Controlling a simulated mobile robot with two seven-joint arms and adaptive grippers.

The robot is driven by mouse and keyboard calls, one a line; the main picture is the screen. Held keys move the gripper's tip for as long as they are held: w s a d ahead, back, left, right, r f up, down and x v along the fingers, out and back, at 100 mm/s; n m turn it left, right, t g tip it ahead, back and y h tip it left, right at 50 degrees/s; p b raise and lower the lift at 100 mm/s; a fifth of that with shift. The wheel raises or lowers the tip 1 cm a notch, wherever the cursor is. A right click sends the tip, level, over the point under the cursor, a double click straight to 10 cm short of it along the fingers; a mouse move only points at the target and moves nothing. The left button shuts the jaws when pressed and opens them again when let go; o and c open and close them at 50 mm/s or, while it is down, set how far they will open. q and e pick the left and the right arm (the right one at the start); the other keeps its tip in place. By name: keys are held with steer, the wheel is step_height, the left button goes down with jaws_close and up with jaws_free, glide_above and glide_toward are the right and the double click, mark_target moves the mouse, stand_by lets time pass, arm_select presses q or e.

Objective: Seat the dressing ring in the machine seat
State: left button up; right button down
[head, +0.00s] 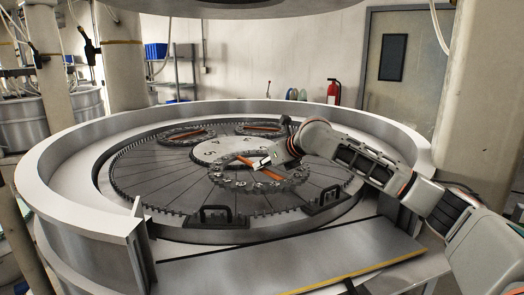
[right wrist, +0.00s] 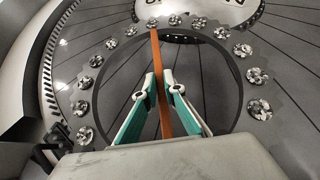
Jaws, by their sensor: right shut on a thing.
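The dressing ring (head: 290,184) is a dark toothed ring studded with several round pellets, with an orange bar (head: 245,161) across its opening. It is over the front middle of the round grooved plate (head: 150,177). My right gripper (head: 263,162) is shut on the orange bar. In the right wrist view the two fingers (right wrist: 162,92) pinch the bar (right wrist: 155,48), and the ring (right wrist: 96,61) surrounds them, looking roughly level. Whether it touches the plate I cannot tell. The seat lies between the pale numbered hub (head: 215,147) and the toothed rim (head: 125,190). My left gripper is not in view.
Two similar rings with orange bars lie at the back, one left (head: 187,135) and one near the middle (head: 262,130). A high metal wall (head: 85,212) surrounds the plate, with an opening at the front.

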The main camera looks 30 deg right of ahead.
mark_target(277, 175)
steer(key=shift+f, duration=2.65)
steer(key=c, duration=2.5)
jaws_free()
steer(key=shift+a+f, duration=0.1)
steer(key=shift+f, duration=0.2)
steer(key=shift+c, duration=0.2)
steer(key=o, duration=0.4)
steer(key=shift+s, duration=0.1)
steer(key=shift+r, duration=0.1)
steer(key=v, duration=1.2)
